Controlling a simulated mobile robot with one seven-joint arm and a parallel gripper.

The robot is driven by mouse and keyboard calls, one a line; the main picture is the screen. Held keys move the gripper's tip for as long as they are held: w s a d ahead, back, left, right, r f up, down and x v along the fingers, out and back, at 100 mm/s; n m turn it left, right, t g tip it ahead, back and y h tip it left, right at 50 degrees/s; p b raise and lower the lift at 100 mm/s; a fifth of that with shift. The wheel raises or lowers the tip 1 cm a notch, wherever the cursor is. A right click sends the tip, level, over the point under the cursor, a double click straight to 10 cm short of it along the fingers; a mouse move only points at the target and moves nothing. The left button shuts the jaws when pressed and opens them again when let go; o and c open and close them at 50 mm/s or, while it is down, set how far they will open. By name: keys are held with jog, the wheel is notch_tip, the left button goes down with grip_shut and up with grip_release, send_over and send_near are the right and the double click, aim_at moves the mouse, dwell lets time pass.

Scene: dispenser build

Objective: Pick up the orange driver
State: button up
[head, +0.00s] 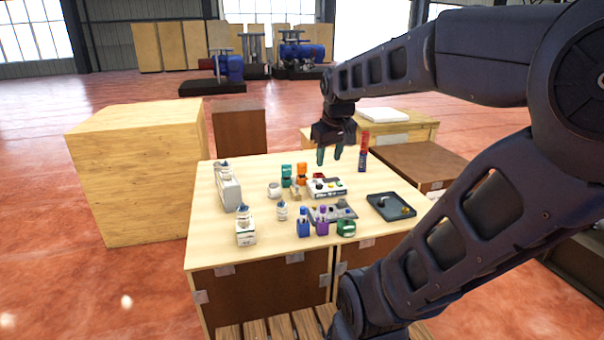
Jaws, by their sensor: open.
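The orange driver appears to be the small orange thing (302,170) standing near the back middle of the table, in the head view; its exact shape is too small to tell. A teal thing (286,173) of similar size stands just left of it. My gripper (329,157) hangs over the table's back part, to the right of the orange thing and apart from it. Its fingers point down, spread apart, with nothing between them.
The table (215,250) holds a white and black box (328,190), a dark tray (391,207), blue (303,226), purple (322,224) and green (346,229) things at the front, white bottles at left, and a red and blue stack (363,145) right of my gripper.

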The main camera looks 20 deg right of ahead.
jog(key=w+r+n+g, duration=0.1)
jog(key=w+n, duration=0.3)
jog(key=w, duration=0.8)
jog(key=n+g, duration=0.3)
jog(key=n, duration=0.8)
send_over(302, 174)
notch_tip(302, 174, down, 13)
jog(key=shift+d, duration=0.1)
jog(key=shift+w+f, duration=0.35)
jog(key=shift+f, duration=0.05)
notch_tip(302, 174, down, 11)
jog(key=shift+w+r, duration=0.15)
jog(key=shift+r, duration=0.05)
grip_shut()
